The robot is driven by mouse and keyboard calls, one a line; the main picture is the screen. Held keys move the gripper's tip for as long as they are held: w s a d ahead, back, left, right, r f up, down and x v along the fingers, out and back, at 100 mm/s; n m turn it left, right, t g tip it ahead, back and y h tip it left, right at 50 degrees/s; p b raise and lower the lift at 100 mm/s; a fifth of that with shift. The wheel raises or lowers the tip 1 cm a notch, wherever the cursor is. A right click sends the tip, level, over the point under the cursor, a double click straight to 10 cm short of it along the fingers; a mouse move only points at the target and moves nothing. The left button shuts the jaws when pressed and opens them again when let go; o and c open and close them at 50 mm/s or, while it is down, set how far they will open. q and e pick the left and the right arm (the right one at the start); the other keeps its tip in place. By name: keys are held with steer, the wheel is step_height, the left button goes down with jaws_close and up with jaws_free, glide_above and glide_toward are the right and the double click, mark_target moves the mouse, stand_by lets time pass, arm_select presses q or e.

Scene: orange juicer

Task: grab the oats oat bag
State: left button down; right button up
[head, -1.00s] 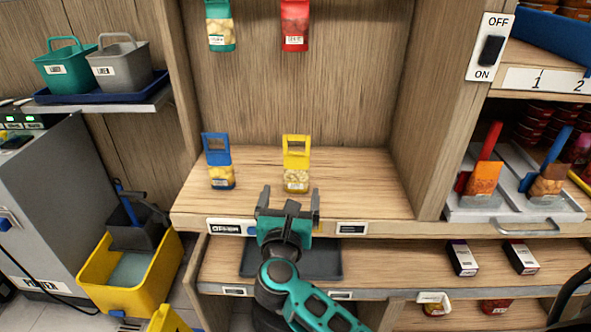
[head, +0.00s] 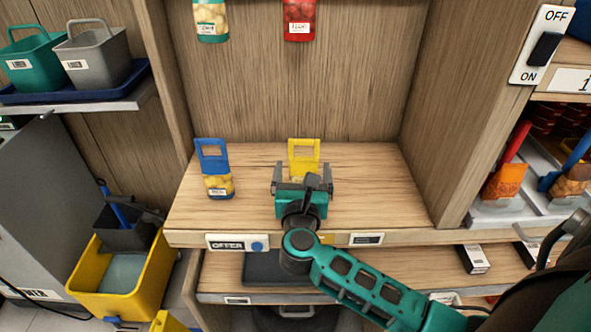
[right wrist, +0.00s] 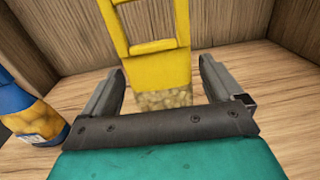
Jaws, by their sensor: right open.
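The oats bag, a yellow bag (head: 300,166) with a loop handle and pale contents, stands upright on the wooden shelf. Its lower part is hidden behind my right gripper (head: 303,184) in the head view. In the right wrist view, the yellow bag (right wrist: 160,72) is straight ahead, with its lower part between the two open fingers. No clear contact between fingers and bag shows, and its label cannot be read. My left gripper is not in view.
A blue-handled bag (head: 217,170) stands to the left on the same shelf; it also shows in the right wrist view (right wrist: 30,110). Green (head: 211,18) and red (head: 299,18) bags hang above. A wooden side wall (head: 455,110) bounds the shelf. Its right part is clear.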

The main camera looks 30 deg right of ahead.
steer(key=shift+w+d, duration=0.1)
steer(key=shift+c, duration=0.6)
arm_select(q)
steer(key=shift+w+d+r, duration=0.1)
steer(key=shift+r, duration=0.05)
arm_select(e)
steer(key=c, duration=0.9)
steer(key=shift+r, duration=0.1)
steer(key=shift+c, duration=0.2)
